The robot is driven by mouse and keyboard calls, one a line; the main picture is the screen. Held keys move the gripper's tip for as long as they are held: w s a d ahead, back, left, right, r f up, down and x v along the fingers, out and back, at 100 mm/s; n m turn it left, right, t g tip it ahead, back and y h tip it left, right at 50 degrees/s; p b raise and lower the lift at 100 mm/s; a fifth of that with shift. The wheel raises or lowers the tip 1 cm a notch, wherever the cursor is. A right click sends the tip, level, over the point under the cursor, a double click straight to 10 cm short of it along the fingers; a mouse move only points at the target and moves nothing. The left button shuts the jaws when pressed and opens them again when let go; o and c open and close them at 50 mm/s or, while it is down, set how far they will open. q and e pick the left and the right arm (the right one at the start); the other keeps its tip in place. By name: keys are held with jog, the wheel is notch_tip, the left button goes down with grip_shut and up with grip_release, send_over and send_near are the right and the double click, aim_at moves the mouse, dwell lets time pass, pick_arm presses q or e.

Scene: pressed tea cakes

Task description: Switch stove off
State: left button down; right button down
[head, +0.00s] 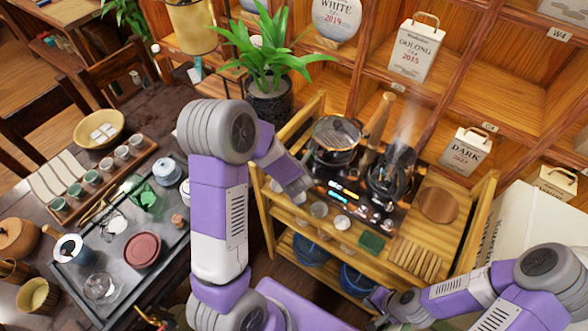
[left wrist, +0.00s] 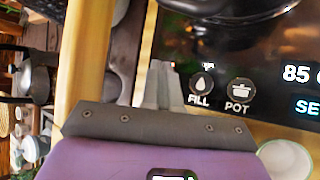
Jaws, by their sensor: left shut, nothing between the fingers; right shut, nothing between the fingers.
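The stove (head: 352,208) is a black panel with lit digits on the wooden cart. The left wrist view shows the stove panel (left wrist: 222,55) close up, with a FILL button (left wrist: 201,83), a POT button (left wrist: 240,87) and "85" lit. My left gripper (head: 308,185) is shut and empty at the stove's left edge. In the left wrist view its fingertips (left wrist: 160,68) are just left of the FILL button; contact cannot be told. A dark kettle (head: 388,178) with steam above it stands on the stove's right side. My right gripper (head: 377,297) is shut and empty, low in front of the cart.
A glass pot (head: 336,136) stands at the stove's back left. Small cups (head: 319,209), a green block (head: 371,242) and a slatted wooden rack (head: 414,256) lie along the cart's front. A potted plant (head: 268,103) stands behind left. A tea table (head: 60,285) is at left.

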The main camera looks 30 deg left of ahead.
pick_arm(q)
jog(key=shift+f+b, duration=0.25)
jog(key=shift+b, duration=0.15)
dwell(0.4)
dwell(0.4)
jog(key=shift+r+p, duration=0.35)
jog(key=shift+r, duration=0.35)
jog(key=shift+r+p, duration=1.9)
jog(key=shift+r, duration=0.65)
jog(key=shift+f, duration=0.1)
